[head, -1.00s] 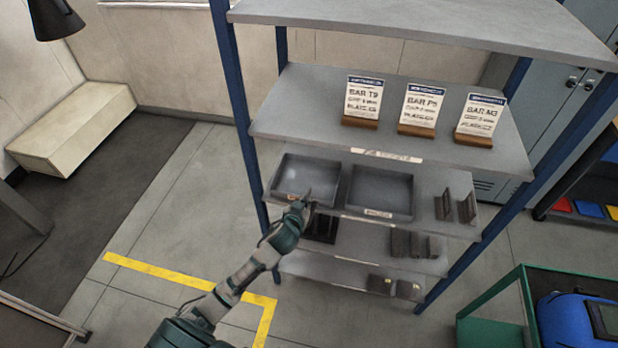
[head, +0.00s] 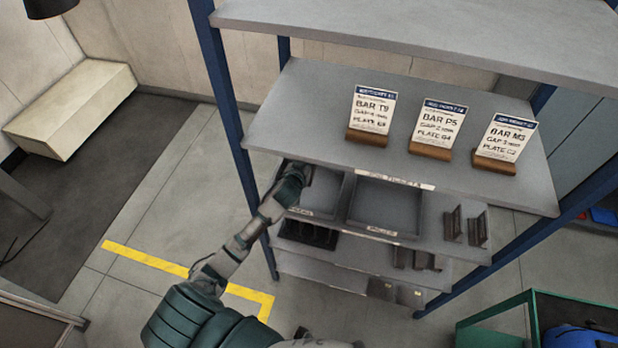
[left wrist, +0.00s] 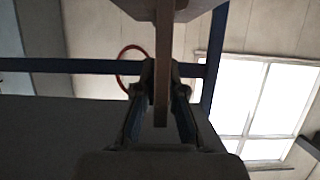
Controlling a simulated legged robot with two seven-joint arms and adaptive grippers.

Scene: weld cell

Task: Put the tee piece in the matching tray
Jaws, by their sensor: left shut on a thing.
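My left gripper (head: 303,174) is at the back left of the left tray (head: 329,211), just under the front edge of the shelf above. In the left wrist view the gripper (left wrist: 162,108) is shut on a brownish flat piece (left wrist: 162,45) with a wider part at its top, taken to be the tee piece. In the head view the held piece is hidden by the hand and shelf. The right tray (head: 384,233) stands beside the left one and looks empty. Both trays have small front labels that I cannot read surely. My right gripper is not in view.
Two dark upright pieces (head: 465,227) stand right of the trays. The shelf above (head: 300,110) overhangs the trays and carries three job cards (head: 437,127). A blue post (head: 228,120) rises to the left. Lower shelves hold a dark bin (head: 308,234) and small blocks.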

